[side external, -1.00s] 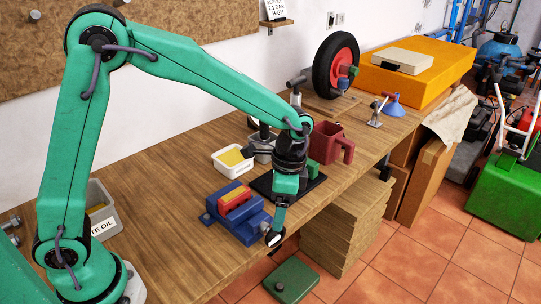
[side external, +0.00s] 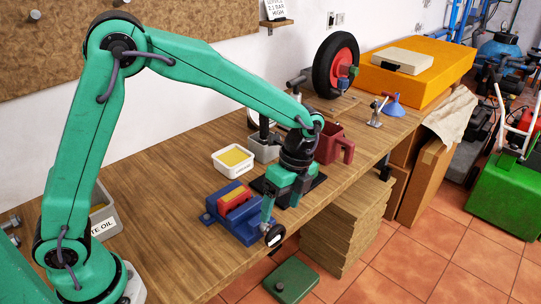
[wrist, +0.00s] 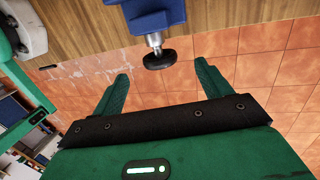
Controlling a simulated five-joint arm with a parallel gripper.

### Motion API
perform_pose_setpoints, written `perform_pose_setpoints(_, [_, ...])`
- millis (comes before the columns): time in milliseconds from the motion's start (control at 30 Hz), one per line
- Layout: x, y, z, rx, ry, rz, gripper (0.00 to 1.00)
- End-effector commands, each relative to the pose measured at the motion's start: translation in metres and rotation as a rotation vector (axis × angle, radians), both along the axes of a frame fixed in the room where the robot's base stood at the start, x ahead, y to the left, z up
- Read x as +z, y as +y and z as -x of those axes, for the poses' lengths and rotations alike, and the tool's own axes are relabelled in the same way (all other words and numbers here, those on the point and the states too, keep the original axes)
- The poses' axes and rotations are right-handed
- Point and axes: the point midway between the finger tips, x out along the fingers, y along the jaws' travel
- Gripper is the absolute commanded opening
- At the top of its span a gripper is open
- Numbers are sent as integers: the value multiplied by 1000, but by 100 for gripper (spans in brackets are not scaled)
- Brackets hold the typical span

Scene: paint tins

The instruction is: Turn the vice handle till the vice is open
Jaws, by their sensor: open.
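The blue vice (side external: 240,220) sits at the front edge of the wooden bench, with a red block (side external: 234,197) between its jaws. Its black round handle (side external: 274,236) sticks out past the bench edge on a short metal shaft. In the wrist view the handle (wrist: 158,59) lies just ahead of and between my fingertips, under the blue vice body (wrist: 152,14). My gripper (wrist: 160,72) is open and empty, with a finger on either side and clear space to the handle. In the side view my gripper (side external: 270,213) is just above the handle; one finger is partly hidden.
A white tub with yellow contents (side external: 233,160) stands behind the vice. The bench left of the vice is clear.

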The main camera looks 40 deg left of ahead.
Motion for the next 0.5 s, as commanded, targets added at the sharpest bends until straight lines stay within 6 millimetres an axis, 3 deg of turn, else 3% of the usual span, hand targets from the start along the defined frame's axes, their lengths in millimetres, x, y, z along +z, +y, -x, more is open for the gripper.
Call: perform_pose_setpoints(500, [-52, 0, 14, -1, 2, -4, 77])
